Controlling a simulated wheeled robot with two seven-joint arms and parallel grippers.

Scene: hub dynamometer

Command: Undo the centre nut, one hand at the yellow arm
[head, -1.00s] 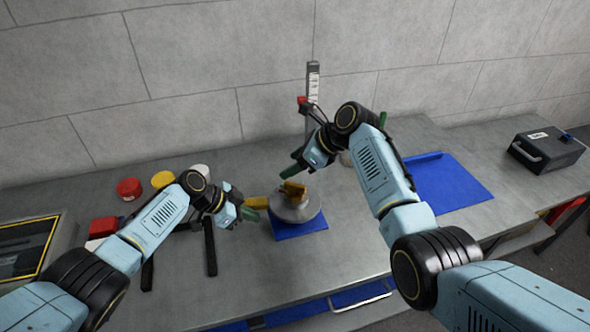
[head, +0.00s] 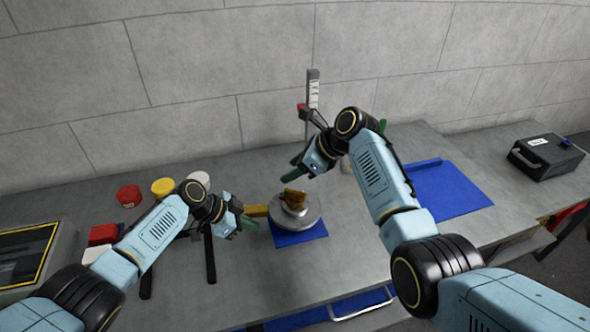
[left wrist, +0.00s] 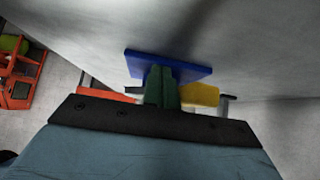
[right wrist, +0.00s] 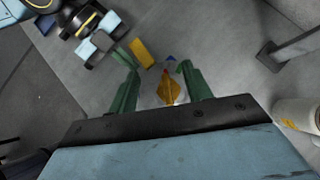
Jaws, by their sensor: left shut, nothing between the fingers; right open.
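The centre nut (head: 294,199) is an orange-gold block on top of the round grey hub (head: 312,218). The yellow arm (head: 257,211) sticks out to the hub's left. My left gripper (head: 249,224) is shut and empty beside the yellow arm; in the left wrist view its green fingers (left wrist: 160,86) stand next to the yellow arm (left wrist: 201,95). I cannot tell whether they touch. My right gripper (head: 298,164) is open above the hub. In the right wrist view the nut (right wrist: 169,89) shows between its spread fingers (right wrist: 158,82), beyond the tips.
The hub stands on a blue pad (head: 300,238). A grey scale post (head: 313,90) rises behind it. Red (head: 129,193) and yellow (head: 162,187) round pieces and black bars (head: 210,255) lie at left. A blue mat (head: 450,190) and black case (head: 545,155) are at right.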

